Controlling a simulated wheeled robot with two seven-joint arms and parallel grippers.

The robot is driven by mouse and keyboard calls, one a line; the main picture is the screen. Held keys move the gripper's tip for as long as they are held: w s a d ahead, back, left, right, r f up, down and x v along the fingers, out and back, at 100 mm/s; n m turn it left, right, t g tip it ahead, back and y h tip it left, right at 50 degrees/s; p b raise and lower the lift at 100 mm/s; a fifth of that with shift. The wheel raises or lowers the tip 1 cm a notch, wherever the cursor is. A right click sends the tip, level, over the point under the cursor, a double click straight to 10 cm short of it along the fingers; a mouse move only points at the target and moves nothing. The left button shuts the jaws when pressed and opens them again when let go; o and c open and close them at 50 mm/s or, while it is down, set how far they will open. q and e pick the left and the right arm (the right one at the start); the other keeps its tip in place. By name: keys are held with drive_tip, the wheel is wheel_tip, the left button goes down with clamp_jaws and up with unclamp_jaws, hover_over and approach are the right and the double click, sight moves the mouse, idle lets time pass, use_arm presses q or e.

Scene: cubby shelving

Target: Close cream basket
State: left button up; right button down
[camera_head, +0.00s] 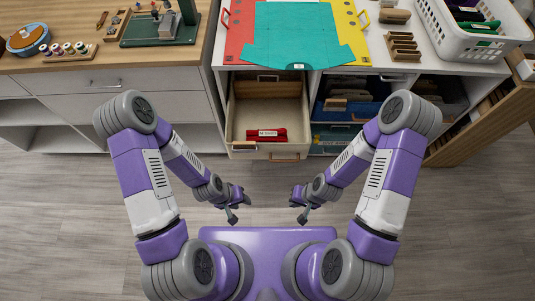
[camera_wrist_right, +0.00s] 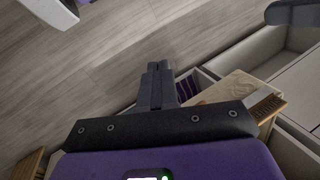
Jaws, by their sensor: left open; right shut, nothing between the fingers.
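The cream basket (camera_head: 240,148) stands pulled out of the cubby shelving in the head view, its front toward me. A red item with a white label (camera_head: 266,135) lies inside it. A handle (camera_head: 285,158) shows on its lower front edge. My left gripper (camera_head: 239,210) is open and empty, in front of the basket and a little below it in the picture. My right gripper (camera_head: 299,210) is shut and empty, to the right of the left one and apart from the basket. Its closed fingers also show in the right wrist view (camera_wrist_right: 159,68).
Blue bins (camera_head: 345,108) with contents fill the cubby to the right. A teal sheet (camera_head: 295,35) lies on the shelf top, beside a white crate (camera_head: 458,43). A drawer cabinet (camera_head: 75,105) stands at left. The wooden floor is clear.

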drive_tip(key=w+a+m+t+p, duration=0.2)
drive_tip(key=w+a+m+t, duration=0.35)
drive_tip(key=m, duration=1.15)
wheel_tip(320, 180, up, 3)
drive_tip(key=w+d+m+t+h, duration=0.1)
drive_tip(key=w+d+m+t, duration=0.1)
drive_tip(key=m, duration=0.6)
drive_tip(key=m+t+h+b, duration=0.2)
drive_tip(key=m+h+b, duration=0.15)
drive_tip(key=m, duration=0.45)
approach(292, 146)
drive_tip(key=s+f+x, duration=0.1)
drive_tip(key=x, duration=0.4)
drive_tip(key=shift+w+r+g+b, duration=0.25)
drive_tip(key=shift+w+b, duration=0.05)
drive_tip(key=shift+w, duration=0.6)
